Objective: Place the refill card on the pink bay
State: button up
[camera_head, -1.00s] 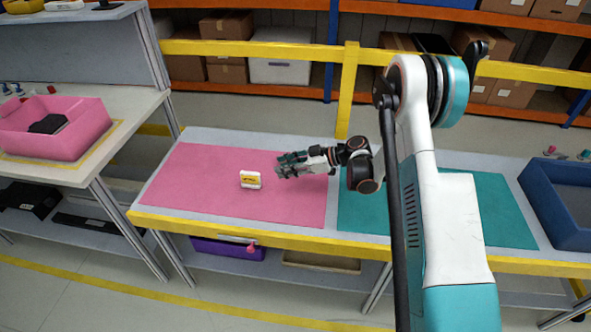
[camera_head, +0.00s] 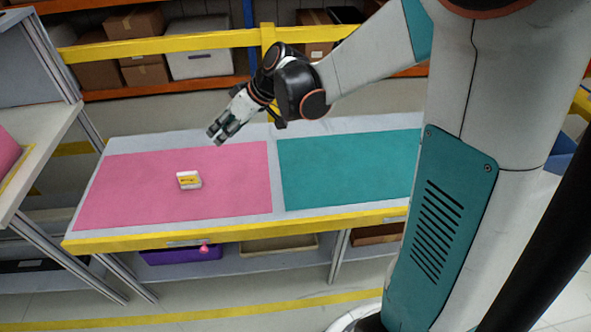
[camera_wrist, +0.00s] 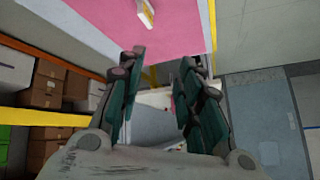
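The refill card (camera_head: 189,180), small and white with a yellow label, rests on the pink bay (camera_head: 135,195), near its middle. It stands apart from my gripper (camera_head: 217,133), which hangs in the air above the back right part of the pink bay. In the wrist view the card (camera_wrist: 146,13) shows at the top edge on the pink surface, beyond the fingertips. The two fingers of my gripper (camera_wrist: 162,57) are spread, with nothing between them.
A teal bay (camera_head: 345,170) lies right of the pink one, partly hidden by my arm. A yellow rail (camera_head: 160,43) and shelves with boxes stand behind. A grey side bench (camera_head: 45,145) is at the left. A purple bin (camera_head: 180,255) sits below the table.

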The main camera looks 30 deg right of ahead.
jog(key=s+d+r+m+h, duration=0.1)
jog(key=s+d+m+h, duration=0.1)
jog(key=s, duration=0.6)
jog(key=s+d+r+m+t+h, duration=0.1)
jog(key=s+d+r+m+h, duration=0.1)
jog(key=s, duration=0.6)
jog(key=s+d+r+m+t+h, duration=0.1)
jog(key=s+d+m+h, duration=0.1)
jog(key=s, duration=0.6)
jog(key=shift+s+d+r+m, duration=0.35)
jog(key=shift+d+r+m, duration=0.05)
jog(key=shift+d, duration=0.15)
jog(key=shift+c, duration=0.6)
